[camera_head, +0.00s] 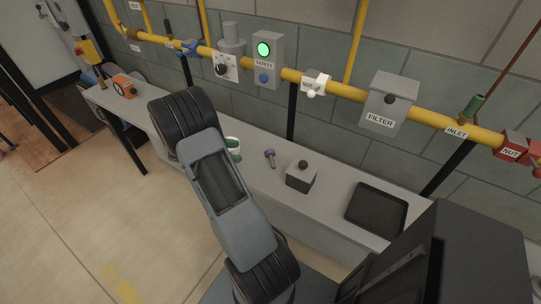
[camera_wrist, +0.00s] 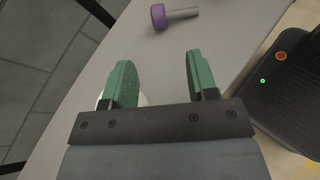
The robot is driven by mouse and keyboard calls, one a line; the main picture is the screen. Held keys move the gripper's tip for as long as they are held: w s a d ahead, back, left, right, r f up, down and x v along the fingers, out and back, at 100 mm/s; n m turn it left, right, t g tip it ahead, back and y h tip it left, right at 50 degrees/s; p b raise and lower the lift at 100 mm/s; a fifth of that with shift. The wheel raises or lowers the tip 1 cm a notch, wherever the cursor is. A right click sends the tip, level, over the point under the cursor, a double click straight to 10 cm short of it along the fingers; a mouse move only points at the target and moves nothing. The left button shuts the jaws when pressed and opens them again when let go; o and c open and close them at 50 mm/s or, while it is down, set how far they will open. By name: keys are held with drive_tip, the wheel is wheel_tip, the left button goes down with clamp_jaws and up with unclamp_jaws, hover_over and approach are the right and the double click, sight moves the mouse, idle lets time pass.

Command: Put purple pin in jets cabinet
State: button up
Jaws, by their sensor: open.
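The purple pin (camera_head: 270,154) lies on the grey bench, with a purple head and a grey shank. It also shows at the top of the wrist view (camera_wrist: 160,16). My gripper (camera_wrist: 158,75) has two green fingers spread apart, with nothing between them. The pin is beyond the fingertips, apart from them. In the head view my gripper (camera_head: 235,152) is mostly hidden behind my arm, just left of the pin. No label reading "jets" is visible, so I cannot tell which box is the jets cabinet.
A grey box with a black knob (camera_head: 301,176) and a black tray (camera_head: 376,209) stand on the bench (camera_head: 258,178), right of the pin. An orange device (camera_head: 124,87) is at its far left. A yellow pipe (camera_head: 293,75) with SAFETY (camera_head: 267,62) and FILTER (camera_head: 389,103) boxes runs behind.

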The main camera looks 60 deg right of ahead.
sight(266, 152)
drive_tip(key=x, duration=0.6)
drive_tip(key=shift+s+d, duration=0.1)
drive_tip(key=shift+w+p+x, duration=0.2)
drive_tip(key=shift+p+x, duration=0.2)
drive_tip(key=shift+x, duration=2.2)
drive_tip(key=shift+d+f, duration=0.1)
drive_tip(key=shift+d, duration=0.05)
clamp_jaws()
